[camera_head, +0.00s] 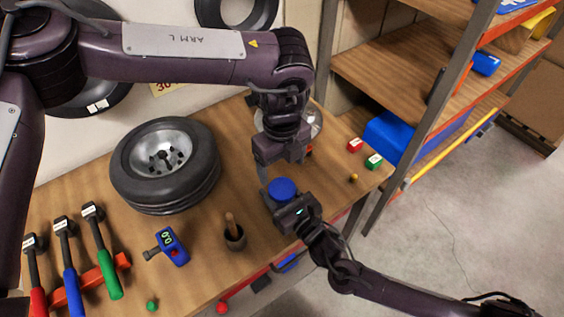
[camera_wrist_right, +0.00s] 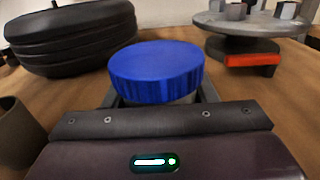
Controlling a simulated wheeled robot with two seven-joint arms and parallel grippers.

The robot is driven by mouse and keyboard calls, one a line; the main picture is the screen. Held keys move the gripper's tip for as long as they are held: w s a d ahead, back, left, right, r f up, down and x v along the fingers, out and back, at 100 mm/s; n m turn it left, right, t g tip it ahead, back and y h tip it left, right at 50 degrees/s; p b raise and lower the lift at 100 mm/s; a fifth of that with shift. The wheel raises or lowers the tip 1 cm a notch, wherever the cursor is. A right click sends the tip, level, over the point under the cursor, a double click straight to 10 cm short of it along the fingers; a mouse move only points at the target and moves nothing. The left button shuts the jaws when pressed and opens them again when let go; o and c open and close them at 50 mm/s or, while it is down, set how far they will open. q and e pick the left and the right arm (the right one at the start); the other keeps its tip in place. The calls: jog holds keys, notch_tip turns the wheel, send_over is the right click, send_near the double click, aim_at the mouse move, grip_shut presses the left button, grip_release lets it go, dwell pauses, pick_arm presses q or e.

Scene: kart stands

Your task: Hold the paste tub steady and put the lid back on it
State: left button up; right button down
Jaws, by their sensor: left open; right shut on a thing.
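The blue lid (camera_head: 282,188) sits level on top of the paste tub near the bench's front edge. In the right wrist view the ribbed lid (camera_wrist_right: 157,68) fills the middle, and a pale strip of the tub (camera_wrist_right: 182,99) shows below it. I cannot tell whether the lid is fully seated. My right gripper (camera_head: 281,196) is shut on the tub, with its fingers around the sides below the lid. My left gripper (camera_head: 284,167) is open, pointing down just above and behind the lid, apart from it. The tub's lower part is hidden.
A tyre (camera_head: 165,165) lies left on the bench. A metal hub (camera_wrist_right: 245,35) stands behind the tub. A shelf rack stands at right.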

aim_at(282, 188)
pick_arm(q)
jog(key=shift+f, duration=0.1)
jog(key=shift+f, duration=3.9)
jog(key=shift+c, duration=0.5)
jog(key=c, duration=0.9)
jog(key=shift+m, duration=0.9)
jog(key=o, duration=1.2)
notch_tip(282, 188, up, 12)
jog(key=shift+r, duration=0.1)
